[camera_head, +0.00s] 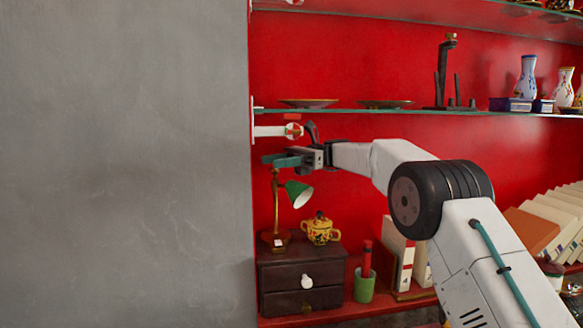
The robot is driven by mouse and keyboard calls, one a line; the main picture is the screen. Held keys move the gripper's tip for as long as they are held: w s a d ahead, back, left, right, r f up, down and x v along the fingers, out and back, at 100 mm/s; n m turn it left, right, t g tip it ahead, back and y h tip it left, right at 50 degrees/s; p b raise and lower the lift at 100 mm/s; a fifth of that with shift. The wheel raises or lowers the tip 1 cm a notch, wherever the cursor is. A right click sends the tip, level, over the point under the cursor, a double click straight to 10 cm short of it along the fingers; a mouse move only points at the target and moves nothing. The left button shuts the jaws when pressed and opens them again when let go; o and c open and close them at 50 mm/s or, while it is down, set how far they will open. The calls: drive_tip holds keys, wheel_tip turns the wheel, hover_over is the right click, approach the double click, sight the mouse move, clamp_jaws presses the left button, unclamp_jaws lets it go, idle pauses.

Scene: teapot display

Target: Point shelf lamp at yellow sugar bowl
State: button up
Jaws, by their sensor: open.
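The shelf lamp (299,194) has a green shade on a thin brass stem and base. It stands on top of a small dark wooden drawer chest. Its shade opens down and to the right. The yellow sugar bowl (320,231), with dark patterning and a lid, stands on the same chest just right of the lamp's base. My gripper (278,160) is open just above the lamp, near the top of its stem. It seems to hold nothing. I cannot tell whether its fingers touch the lamp.
The drawer chest (301,272) has a white knob. A green cup (364,286) with a red item stands right of it. White books (398,250) stand beyond. A glass shelf (350,112) with plates runs just above my gripper. A grey wall (130,160) fills the left.

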drive_tip(key=s+d+r, duration=0.1)
drive_tip(key=s+d, duration=0.2)
drive_tip(key=s, duration=0.8)
drive_tip(key=shift+s+d, duration=0.15)
drive_tip(key=shift+d, duration=0.1)
